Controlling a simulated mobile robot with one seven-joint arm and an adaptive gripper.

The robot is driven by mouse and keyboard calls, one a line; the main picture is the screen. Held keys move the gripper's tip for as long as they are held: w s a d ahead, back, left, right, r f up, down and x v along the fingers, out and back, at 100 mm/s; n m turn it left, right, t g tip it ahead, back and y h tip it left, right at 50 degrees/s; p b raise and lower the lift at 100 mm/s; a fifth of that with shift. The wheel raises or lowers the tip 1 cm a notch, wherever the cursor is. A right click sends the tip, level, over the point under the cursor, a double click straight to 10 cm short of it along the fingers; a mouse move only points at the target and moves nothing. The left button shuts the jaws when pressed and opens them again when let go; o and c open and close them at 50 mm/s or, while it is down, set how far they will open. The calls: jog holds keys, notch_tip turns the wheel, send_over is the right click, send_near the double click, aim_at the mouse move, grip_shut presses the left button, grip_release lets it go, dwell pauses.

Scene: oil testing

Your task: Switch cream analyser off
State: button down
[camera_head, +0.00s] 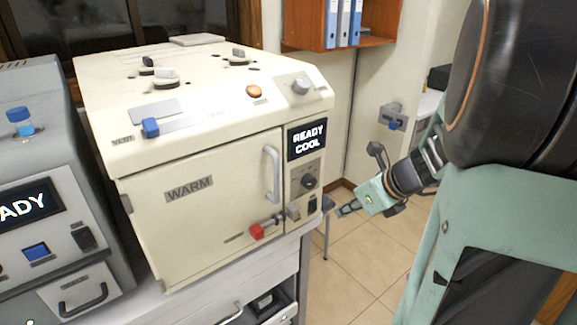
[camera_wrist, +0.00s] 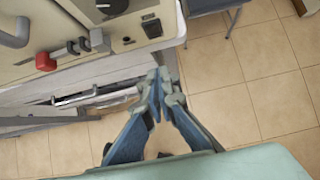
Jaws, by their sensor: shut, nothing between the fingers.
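The cream analyser (camera_head: 190,150) stands in the middle of the head view, door closed, with a "WARM" label on the door. Its display (camera_head: 307,138) reads "READY COOL". On its right front panel are a black knob (camera_head: 308,181) and, below it, a black rocker switch (camera_head: 312,204); the switch also shows in the wrist view (camera_wrist: 152,27). Which way the switch is tipped is too small to tell. My gripper (camera_head: 345,210) is shut and empty, right of the panel and apart from it. In the wrist view its fingertips (camera_wrist: 160,84) meet below the switch, over the floor.
A grey analyser (camera_head: 40,190) with its own display stands close at the left. A red-handled latch (camera_head: 257,231) and a door handle (camera_head: 271,173) stick out from the cream front. An open drawer (camera_head: 270,302) is below.

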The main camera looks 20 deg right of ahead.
aim_at(314, 210)
jog(key=shift+w+a+f, duration=0.4)
jog(key=shift+w+f, duration=0.4)
jog(key=shift+w, duration=0.35)
jog(key=shift+w+a+f, duration=0.45)
jog(key=shift+w+f, duration=0.35)
jog(key=shift+w, duration=0.35)
jog(key=shift+w+a+f, duration=0.4)
jog(key=shift+w+f, duration=0.4)
jog(key=shift+w, duration=0.35)
jog(key=shift+w+a+f, duration=0.1)
jog(key=shift+w, duration=0.1)
